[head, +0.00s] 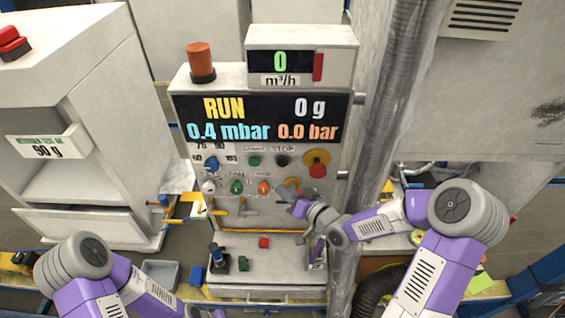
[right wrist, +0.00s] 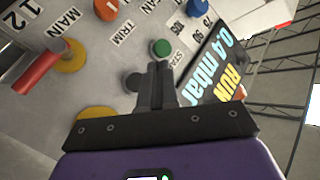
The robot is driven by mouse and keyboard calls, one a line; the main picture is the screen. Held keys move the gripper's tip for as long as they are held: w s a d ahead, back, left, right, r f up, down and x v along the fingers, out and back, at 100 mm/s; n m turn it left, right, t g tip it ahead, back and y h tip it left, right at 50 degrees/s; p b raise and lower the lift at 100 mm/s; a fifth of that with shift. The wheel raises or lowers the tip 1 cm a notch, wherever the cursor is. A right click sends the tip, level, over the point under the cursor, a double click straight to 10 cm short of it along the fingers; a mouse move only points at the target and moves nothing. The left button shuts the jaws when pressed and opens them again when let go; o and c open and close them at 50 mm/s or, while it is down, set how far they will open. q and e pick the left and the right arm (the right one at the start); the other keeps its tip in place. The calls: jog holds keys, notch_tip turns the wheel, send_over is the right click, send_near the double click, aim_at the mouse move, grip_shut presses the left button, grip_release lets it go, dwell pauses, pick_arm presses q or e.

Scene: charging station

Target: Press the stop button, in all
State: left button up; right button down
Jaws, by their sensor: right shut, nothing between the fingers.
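The stop button (head: 282,160) is a black round button under the STOP label on the panel, to the right of the green start button (head: 254,161). In the right wrist view the dark stop button (right wrist: 134,82) shows close beside my right gripper's fingertips (right wrist: 158,70); I cannot tell whether they touch. The green start button (right wrist: 160,48) lies just beyond the tips. My right gripper (head: 289,196) is shut and empty in front of the panel, below the stop button in the head view. The display (head: 262,118) reads RUN. My left arm is at lower left; its fingers are out of view.
A red mushroom button on a yellow disc (head: 317,164) sits right of the stop button. Green (head: 237,187) and orange (head: 264,187) knobs are below. A thick grey pipe (head: 390,100) stands right of the panel. A shelf below holds a small red block (head: 264,243).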

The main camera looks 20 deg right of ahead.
aim_at(278, 163)
jog(key=w+d, duration=0.2)
jog(key=w, duration=0.5)
jog(key=shift+w, duration=0.1)
dwell(2.0)
jog(key=shift+w+d, duration=0.1)
jog(key=shift+w, duration=0.15)
jog(key=shift+w+d, duration=0.15)
jog(key=shift+w, duration=0.3)
dwell(0.6)
jog(key=shift+w+d+r, duration=0.1)
jog(key=shift+w+r, duration=0.05)
jog(key=shift+r, duration=0.1)
dwell(0.6)
jog(key=shift+s+a+f, duration=0.1)
jog(key=shift+s+a, duration=0.05)
jog(key=shift+s, duration=0.25)
jog(key=shift+s+a+f, duration=0.1)
jog(key=shift+s, duration=0.3)
